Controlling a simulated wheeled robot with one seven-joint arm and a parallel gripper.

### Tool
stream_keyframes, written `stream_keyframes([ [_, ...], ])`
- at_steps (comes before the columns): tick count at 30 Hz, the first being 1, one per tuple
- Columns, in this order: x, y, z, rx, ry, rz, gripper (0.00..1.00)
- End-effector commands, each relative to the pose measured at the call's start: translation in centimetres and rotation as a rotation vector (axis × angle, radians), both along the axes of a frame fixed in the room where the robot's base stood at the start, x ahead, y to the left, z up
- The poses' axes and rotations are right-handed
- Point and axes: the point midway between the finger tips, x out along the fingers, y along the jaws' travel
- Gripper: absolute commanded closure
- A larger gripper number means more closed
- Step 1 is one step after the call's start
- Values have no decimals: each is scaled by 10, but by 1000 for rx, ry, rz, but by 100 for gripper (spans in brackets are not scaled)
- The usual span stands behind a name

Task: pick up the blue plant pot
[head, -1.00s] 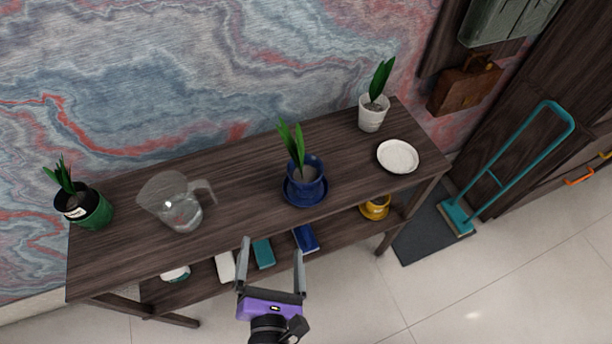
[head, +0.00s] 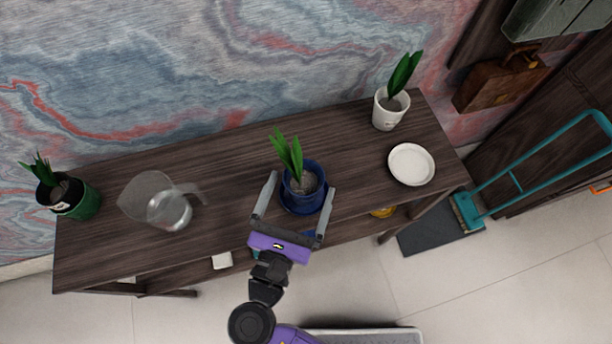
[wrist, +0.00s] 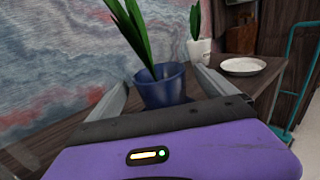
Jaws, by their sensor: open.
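The blue plant pot (head: 303,190) stands upright on a blue saucer on the dark wooden table, with a green leafy plant (head: 287,153) in it. My gripper (head: 299,183) is open, with one finger on each side of the pot, and it holds nothing. In the wrist view the blue pot (wrist: 162,86) sits between the two fingers, and its lower part is hidden by my gripper body. I cannot tell whether either finger touches the pot.
A glass pitcher (head: 158,202) and a green pot (head: 78,200) stand to the left on the table (head: 232,165). A white pot (head: 389,110) and a white plate (head: 411,165) are to the right. A patterned wall rises behind the table.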

Motion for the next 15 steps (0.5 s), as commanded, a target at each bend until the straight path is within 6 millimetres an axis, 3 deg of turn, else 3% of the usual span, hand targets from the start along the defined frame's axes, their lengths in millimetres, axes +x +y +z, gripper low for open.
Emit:
stream_keyframes([
  [15, 57, -17, -2, 1, 1, 1, 4],
])
